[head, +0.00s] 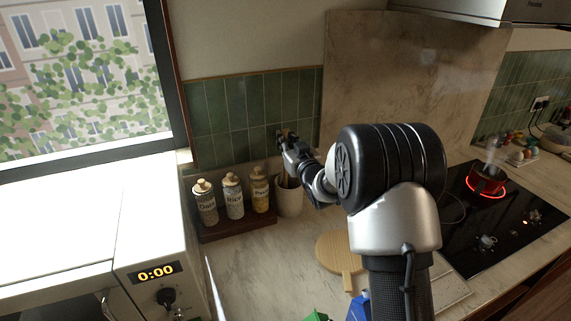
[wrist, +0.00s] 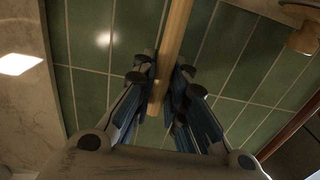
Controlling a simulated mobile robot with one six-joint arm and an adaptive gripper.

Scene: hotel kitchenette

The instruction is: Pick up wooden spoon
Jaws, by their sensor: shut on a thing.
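My gripper (head: 289,146) is above a pale utensil crock (head: 289,202) at the back of the counter in the head view. In the wrist view, my gripper (wrist: 161,78) is shut on a long wooden shaft, the wooden spoon (wrist: 177,30), which runs between the fingers and out of the top of the picture. The spoon's bowl cannot be made out in the wrist view. In the head view my gripper and arm hide much of the spoon, and wooden pieces show just above the crock's rim. I cannot tell whether the spoon's lower end is inside the crock.
A dark rack with several labelled jars (head: 233,197) stands just left of the crock. Green tiles (head: 235,113) are close behind. A microwave (head: 70,235) is at the left. A round wooden board (head: 338,252) lies in front. A red pot (head: 487,180) sits on a glowing burner at right.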

